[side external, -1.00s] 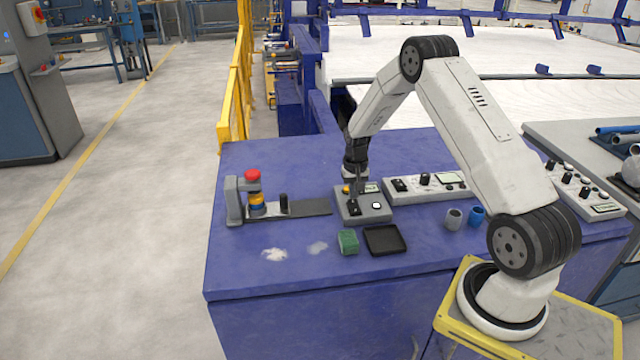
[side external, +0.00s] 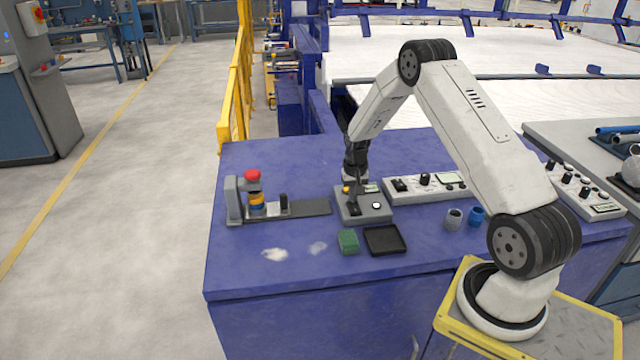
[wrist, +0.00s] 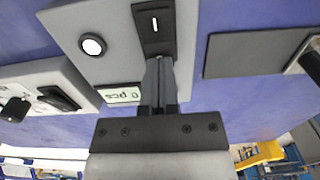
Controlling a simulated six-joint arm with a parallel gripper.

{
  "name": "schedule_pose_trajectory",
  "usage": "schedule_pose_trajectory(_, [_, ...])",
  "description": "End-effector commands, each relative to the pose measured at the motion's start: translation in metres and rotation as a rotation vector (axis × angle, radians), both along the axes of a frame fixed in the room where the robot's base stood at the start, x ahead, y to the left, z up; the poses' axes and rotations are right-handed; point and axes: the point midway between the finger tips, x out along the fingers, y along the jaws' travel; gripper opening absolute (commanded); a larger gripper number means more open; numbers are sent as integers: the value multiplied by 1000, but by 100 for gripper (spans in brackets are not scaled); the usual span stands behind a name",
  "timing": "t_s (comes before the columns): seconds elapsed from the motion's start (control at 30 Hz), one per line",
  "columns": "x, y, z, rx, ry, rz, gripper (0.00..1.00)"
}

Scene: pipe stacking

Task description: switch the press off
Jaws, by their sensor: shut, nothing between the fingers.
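The grey control box (side external: 372,209) stands on the blue bench with a black rocker switch (side external: 354,209), a round white button (side external: 376,206), an orange lamp (side external: 346,189) and a small display. In the wrist view the rocker switch (wrist: 155,28) bears a white line mark, and the display (wrist: 120,94) reads "0 pcs". My gripper (wrist: 159,62) is shut and empty, its tips at the near end of the switch; I cannot tell whether they touch it.
A longer control panel (side external: 430,188) stands right of the box. A green block (side external: 348,242), a black tray (side external: 385,240), a grey pipe piece (side external: 453,219) and a blue one (side external: 477,215) are in front. The bench's front left is free apart from pale smudges.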

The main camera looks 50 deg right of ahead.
Motion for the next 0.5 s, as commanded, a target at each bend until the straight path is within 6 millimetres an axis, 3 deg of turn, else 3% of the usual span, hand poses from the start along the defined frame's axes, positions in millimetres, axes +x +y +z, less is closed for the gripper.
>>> schedule_pose_trajectory(0.5, [0,0,-6,0,0,0,0])
